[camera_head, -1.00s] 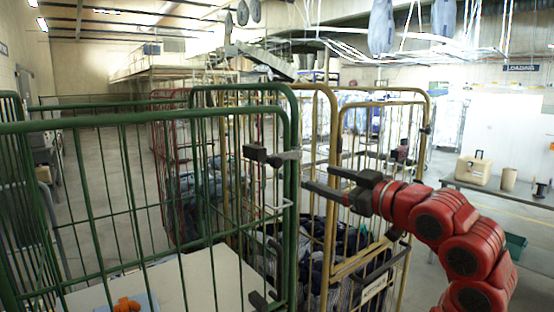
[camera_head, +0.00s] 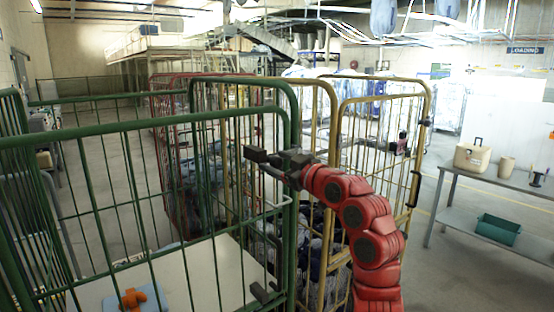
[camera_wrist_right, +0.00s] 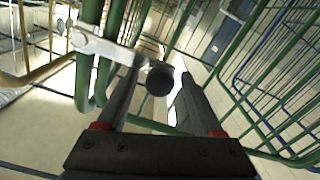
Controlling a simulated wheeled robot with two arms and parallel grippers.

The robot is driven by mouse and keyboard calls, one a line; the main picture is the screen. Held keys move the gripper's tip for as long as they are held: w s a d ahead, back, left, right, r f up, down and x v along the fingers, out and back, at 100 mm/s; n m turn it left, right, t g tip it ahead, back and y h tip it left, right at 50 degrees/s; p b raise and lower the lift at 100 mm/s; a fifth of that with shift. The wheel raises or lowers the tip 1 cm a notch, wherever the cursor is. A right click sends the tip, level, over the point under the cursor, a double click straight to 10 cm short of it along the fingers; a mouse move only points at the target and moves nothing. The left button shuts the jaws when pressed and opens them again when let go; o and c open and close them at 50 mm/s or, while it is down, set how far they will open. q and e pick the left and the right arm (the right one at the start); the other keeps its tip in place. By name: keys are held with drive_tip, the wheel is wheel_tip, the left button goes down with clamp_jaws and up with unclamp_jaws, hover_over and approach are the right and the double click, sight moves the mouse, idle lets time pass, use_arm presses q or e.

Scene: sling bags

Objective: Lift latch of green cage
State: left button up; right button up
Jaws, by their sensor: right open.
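The green cage (camera_head: 290,120) stands at the front left in the head view. Its latch (camera_head: 255,154) is a dark block with a grey bar at the cage's right corner post. My right gripper (camera_head: 275,167) reaches in from the right, at the latch's height or just below. In the right wrist view, the open fingers (camera_wrist_right: 161,70) lie on either side of the latch's round dark knob (camera_wrist_right: 159,82). The grey latch bar (camera_wrist_right: 105,47) crosses near the left finger. I cannot tell whether a finger touches it. My left gripper is out of view.
A yellow cage (camera_head: 427,100) with dark cloth inside stands right behind the green one. An orange object (camera_head: 133,298) lies inside the green cage. A grey table (camera_head: 530,190) with a beige box (camera_head: 472,156) stands at the right. Open floor lies between.

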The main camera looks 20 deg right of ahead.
clamp_jaws()
idle(0.3)
idle(1.1)
